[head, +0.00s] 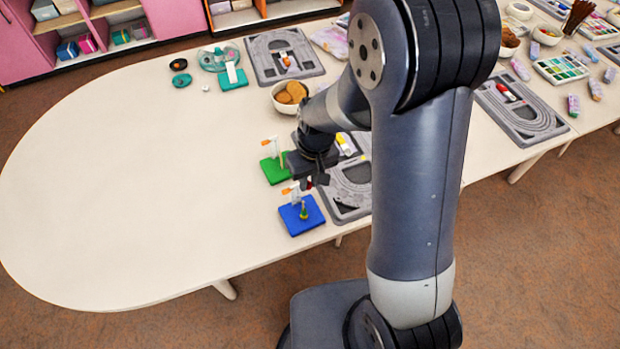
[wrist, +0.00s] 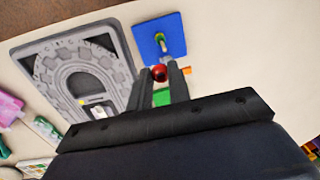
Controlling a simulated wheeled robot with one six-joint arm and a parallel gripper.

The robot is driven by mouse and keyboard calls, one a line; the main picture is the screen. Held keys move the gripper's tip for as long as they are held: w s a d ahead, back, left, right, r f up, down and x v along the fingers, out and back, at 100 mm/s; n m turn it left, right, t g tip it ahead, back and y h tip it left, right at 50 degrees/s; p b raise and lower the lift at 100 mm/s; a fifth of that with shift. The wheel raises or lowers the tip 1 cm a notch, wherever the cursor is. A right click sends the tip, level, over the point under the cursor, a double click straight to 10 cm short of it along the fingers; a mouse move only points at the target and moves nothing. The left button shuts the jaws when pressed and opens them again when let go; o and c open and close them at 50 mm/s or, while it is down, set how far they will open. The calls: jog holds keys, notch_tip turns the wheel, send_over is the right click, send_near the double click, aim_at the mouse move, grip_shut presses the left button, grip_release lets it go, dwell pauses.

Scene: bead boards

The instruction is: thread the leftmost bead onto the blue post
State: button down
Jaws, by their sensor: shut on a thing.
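My gripper (wrist: 160,76) is shut on a red bead (wrist: 159,73), held between its fingertips in the wrist view. In the head view my gripper (head: 314,181) is low over the table, just behind and right of the blue board (head: 291,225). The blue board (wrist: 147,27) lies just beyond the fingertips in the wrist view. A short upright post (head: 303,205) stands on it, with something green low on it; the post (wrist: 162,42) also shows past the bead. The red bead is apart from the post. Any other loose beads cannot be told.
A green board (head: 272,174) with a post and a small white card stands behind the blue board. A grey bead tray (head: 345,206) lies close at right. A bowl of brown pieces (head: 288,97) is farther back. The left table (head: 120,190) is clear.

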aim_at(303, 202)
jog(key=shift+s+a+r, duration=0.1)
jog(key=shift+s+a, duration=0.2)
jog(key=shift+a, duration=0.45)
jog(key=shift+f+b, duration=1.8)
jog(key=shift+f, duration=0.7)
jog(key=shift+f+b, duration=0.85)
jog(key=shift+f+b, duration=0.7)
jog(key=shift+f, duration=0.1)
jog(key=c, duration=1.2)
grip_release()
jog(key=shift+c, duration=0.2)
jog(key=shift+r, duration=0.15)
notch_tip(303, 202, up, 10)
jog(key=d, duration=0.1)
jog(key=shift+w+r, duration=0.25)
